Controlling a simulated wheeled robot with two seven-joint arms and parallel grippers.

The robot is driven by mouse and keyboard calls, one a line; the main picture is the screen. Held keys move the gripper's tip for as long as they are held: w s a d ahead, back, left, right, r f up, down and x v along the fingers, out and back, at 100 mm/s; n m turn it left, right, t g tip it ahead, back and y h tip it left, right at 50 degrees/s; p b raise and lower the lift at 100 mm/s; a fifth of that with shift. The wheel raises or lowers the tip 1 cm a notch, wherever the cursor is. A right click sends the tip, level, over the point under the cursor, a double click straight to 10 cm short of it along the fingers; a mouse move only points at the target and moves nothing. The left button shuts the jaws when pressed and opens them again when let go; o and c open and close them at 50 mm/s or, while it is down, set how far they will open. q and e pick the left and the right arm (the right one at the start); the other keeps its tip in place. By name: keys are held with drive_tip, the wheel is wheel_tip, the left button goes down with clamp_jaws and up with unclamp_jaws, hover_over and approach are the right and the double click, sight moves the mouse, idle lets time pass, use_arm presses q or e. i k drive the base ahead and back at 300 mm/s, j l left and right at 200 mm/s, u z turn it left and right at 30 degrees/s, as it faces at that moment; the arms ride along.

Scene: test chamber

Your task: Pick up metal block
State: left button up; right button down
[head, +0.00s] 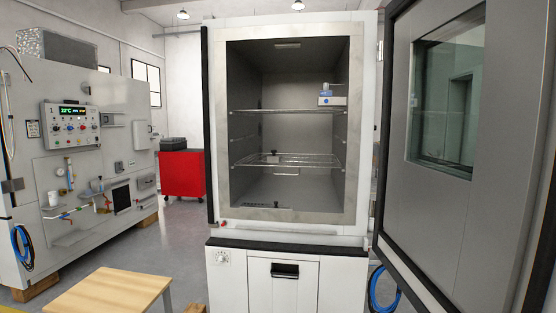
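The test chamber (217,150) stands open in front of me. A small greyish item with a dark knob on top (273,157) sits on the lower wire shelf (310,160); it may be the metal block, but it is too small to be sure. A small white and blue item (331,99) sits at the right of the upper wire shelf (275,110). A dark low item (266,205) lies at the front of the chamber floor. Neither of my grippers is in view.
The chamber door (400,210) with its window (446,100) stands wide open at the right. A wooden table (112,290) is at the lower left. A control panel wall (70,125) and a red cabinet (182,175) stand at the left. A blue hose (378,290) hangs below the door.

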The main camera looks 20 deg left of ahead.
sight(273, 158)
drive_tip(key=i+j+u, duration=0.35)
drive_tip(key=i+j, duration=0.15)
drive_tip(key=i, duration=0.4)
drive_tip(key=i+j+u, duration=0.35)
drive_tip(key=i, duration=0.6)
drive_tip(key=i+l+u, duration=0.15)
drive_tip(key=i+u, duration=0.25)
drive_tip(key=i, duration=0.55)
